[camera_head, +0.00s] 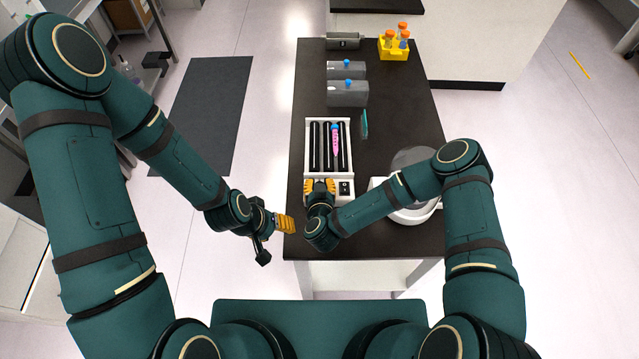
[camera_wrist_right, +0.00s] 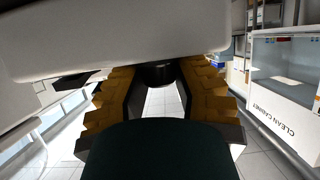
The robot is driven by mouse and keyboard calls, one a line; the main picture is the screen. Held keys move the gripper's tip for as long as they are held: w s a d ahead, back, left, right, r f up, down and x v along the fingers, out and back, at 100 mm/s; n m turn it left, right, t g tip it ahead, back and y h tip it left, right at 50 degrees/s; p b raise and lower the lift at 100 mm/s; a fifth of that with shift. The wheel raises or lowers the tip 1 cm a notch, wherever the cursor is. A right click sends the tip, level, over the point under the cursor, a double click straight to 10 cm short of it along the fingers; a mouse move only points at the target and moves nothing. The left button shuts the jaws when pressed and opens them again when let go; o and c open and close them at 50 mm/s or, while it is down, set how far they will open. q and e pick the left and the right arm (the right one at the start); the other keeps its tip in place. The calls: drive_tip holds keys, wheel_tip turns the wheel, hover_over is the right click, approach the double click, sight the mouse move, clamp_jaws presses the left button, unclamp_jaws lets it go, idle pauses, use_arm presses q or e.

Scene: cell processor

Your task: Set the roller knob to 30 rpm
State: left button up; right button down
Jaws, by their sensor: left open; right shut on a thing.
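The tube roller (camera_head: 349,160) is a white unit with black rollers, standing on the dark table, with a pink, blue-capped tube (camera_head: 336,145) lying on it. My right gripper (camera_head: 320,186) is at the front end of the roller, on the left of its small black switch panel (camera_head: 345,188). In the right wrist view, its yellow fingers are on either side of the dark round knob (camera_wrist_right: 158,74), below the white housing (camera_wrist_right: 150,35), and hold it. The knob's setting cannot be read. My left gripper (camera_head: 285,223) is open and empty, off the table's left edge.
A yellow rack (camera_head: 394,50) with orange-capped tubes is at the far right. A round white device (camera_head: 416,213) stands right of the roller, partly hidden by my right arm.

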drive_tip(key=shift+w, duration=0.1)
drive_tip(key=c, duration=0.7)
unclamp_jaws()
drive_tip(key=v, duration=1.2)
